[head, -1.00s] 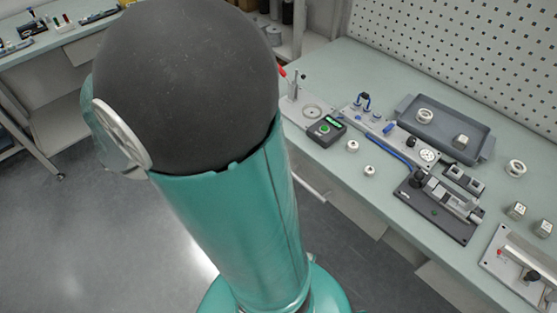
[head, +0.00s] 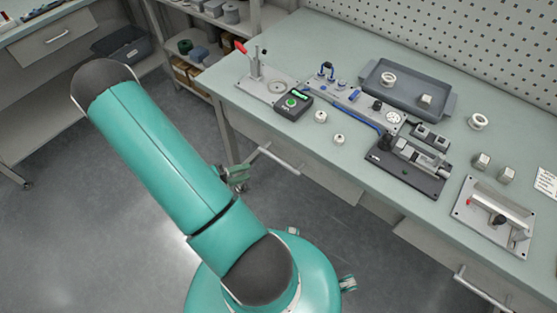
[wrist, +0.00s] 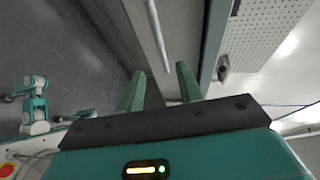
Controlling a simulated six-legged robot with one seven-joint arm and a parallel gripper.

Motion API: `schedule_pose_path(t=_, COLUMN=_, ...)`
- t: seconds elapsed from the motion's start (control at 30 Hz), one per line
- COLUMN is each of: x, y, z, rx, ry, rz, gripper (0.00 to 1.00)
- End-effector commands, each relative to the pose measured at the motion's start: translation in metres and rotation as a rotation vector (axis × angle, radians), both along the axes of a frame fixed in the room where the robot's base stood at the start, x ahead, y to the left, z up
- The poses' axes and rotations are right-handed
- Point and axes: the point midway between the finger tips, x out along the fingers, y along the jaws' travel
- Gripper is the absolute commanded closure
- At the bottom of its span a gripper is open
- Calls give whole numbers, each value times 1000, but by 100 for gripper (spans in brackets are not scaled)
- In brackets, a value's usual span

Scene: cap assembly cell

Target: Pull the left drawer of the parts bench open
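The parts bench (head: 370,158) has a pale green top. Its left drawer (head: 325,180) is under the bench's left half, with a light bar handle (head: 279,158) in front. The drawer looks shut. My gripper (head: 246,170) is by the left end of that handle, partly hidden behind my arm. In the wrist view my gripper (wrist: 160,72) has its two green fingers spread apart. The handle (wrist: 156,32) runs lengthwise ahead, its near end in line with the gap between the fingertips. I see no contact with it.
The right drawer's handle (head: 483,290) shows at the lower right. The bench top carries a grey tray (head: 378,91), a green-button box (head: 293,104), fixtures and several small parts. A shelf unit (head: 215,30) stands behind on the left. The grey floor (head: 90,220) to the left is clear.

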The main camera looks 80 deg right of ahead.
Motion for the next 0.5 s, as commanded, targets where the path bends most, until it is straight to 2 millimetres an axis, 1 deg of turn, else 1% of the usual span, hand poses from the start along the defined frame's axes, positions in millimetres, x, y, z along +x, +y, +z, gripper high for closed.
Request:
schedule_pose_path(t=0.17, x=-17, y=-15, z=-3, rx=-2, ry=0, rz=-5, gripper=64)
schedule_pose_path(t=0.5, x=-65, y=-60, z=-15, rx=-2, ry=-3, rz=-8, gripper=64)
